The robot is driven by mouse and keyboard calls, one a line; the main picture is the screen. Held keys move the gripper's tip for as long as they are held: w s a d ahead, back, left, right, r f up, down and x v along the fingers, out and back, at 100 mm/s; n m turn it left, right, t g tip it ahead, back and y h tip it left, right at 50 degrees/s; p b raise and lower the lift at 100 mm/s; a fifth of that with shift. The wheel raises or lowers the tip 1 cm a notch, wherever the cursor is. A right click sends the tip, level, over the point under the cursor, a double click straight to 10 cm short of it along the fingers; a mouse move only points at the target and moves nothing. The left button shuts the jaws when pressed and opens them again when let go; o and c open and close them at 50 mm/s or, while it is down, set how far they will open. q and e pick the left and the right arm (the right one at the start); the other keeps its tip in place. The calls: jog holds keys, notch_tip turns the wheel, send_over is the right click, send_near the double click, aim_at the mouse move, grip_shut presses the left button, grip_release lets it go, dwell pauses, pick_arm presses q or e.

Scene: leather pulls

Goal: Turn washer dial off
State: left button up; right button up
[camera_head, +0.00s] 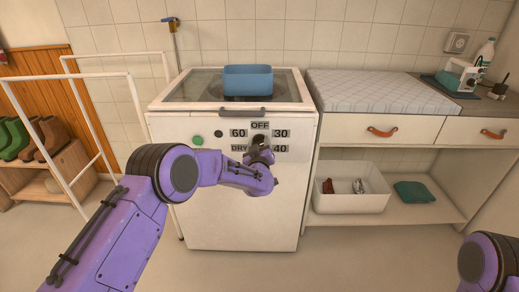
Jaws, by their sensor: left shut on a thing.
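The washer (240,220) is a white top-loading machine in the middle of the head view. Its front panel carries the labels OFF at the top, 60 and DRY on the left, 30 and 40 on the right. The dial sits among these labels and is mostly hidden behind my left gripper (259,150), so its pointing direction cannot be read. My left arm comes in from the left and the gripper is shut on the dial. My right arm shows only as a purple link at the bottom right; its gripper is out of view.
A blue bin (248,79) stands on the washer's lid. A green button (197,140) and a dark button (218,134) are left of the labels. A white rail frame (134,105) stands at left. A cabinet with leather pulls (382,132) and a white tray (350,203) stand at right.

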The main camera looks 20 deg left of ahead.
pick_arm(q)
jog(key=shift+s+a+f+n+b, duration=0.1)
jog(key=shift+f+n+b, duration=0.1)
jog(key=shift+n+b, duration=2.3)
jog(key=shift+f+n+b, duration=0.15)
jog(key=shift+n+b, duration=1)
jog(key=shift+n, duration=2.65)
jog(key=o, duration=1)
jog(key=shift+r, duration=0.1)
jog(key=shift+o, duration=0.2)
jog(key=v, duration=1)
jog(key=shift+s, duration=0.25)
